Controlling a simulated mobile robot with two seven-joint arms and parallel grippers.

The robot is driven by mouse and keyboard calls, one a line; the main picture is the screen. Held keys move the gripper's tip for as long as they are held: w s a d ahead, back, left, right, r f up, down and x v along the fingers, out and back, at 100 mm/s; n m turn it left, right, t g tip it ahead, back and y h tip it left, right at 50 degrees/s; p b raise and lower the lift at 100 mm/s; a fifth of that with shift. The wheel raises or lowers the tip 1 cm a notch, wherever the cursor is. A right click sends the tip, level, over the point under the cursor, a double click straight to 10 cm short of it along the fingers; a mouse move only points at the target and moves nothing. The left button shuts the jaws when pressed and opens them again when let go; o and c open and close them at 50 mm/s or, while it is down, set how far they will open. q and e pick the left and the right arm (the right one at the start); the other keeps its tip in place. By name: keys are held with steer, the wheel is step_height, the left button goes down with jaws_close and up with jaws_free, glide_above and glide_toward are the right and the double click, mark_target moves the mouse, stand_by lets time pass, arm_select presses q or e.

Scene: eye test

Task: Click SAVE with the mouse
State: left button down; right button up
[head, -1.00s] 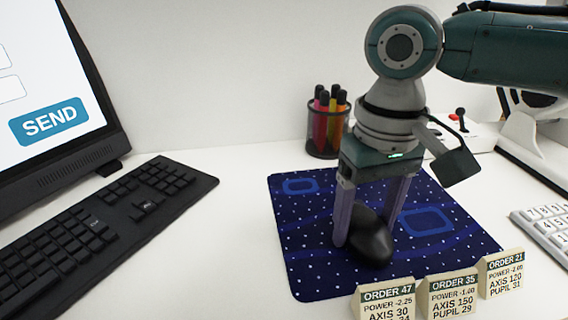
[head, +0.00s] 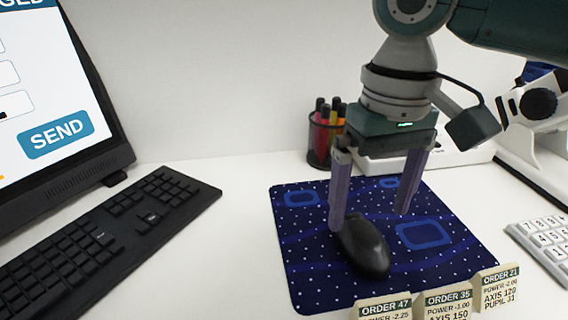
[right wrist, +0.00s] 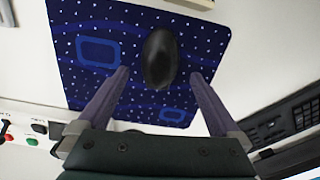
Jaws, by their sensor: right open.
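The black mouse (head: 367,250) lies on the dark blue star-dotted mat (head: 303,283). My right gripper (head: 370,221) is open, fingers pointing down at the mouse's far end. In the right wrist view the mouse (right wrist: 160,60) lies just beyond and between the spread fingertips of the gripper (right wrist: 160,73); I cannot tell whether a finger touches it. The screen (head: 30,95) at the left shows a blue button (head: 57,135) that reads SEND; no SAVE button or pointer can be made out on the visible part. My left gripper is not in view.
A black keyboard (head: 100,235) lies left of the mat. A pen cup (head: 322,140) stands behind it. Small order cards (head: 448,300) stand along its front edge. A white keypad (head: 545,240) is at the right. The mat's left part is bare.

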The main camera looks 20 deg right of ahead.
mark_target(365, 234)
step_height(365, 234, up, 4)
steer(key=shift+r+p, duration=0.2)
steer(key=shift+p, duration=0.3)
steer(key=s+a+r+n+t+y+p, duration=0.25)
steer(key=s+a+r+n+p, duration=0.25)
steer(key=s+a+r+p, duration=0.85)
steer(key=s+d+r+m+t+h+p, duration=0.15)
steer(key=s+d+r+p, duration=0.25)
steer(key=d+p, duration=0.7)
step_height(365, 234, up, 36)
steer(key=a+p, duration=0.1)
steer(key=p, duration=3.5)
steer(key=shift+w+a+h, duration=0.3)
steer(key=shift+h, duration=0.1)
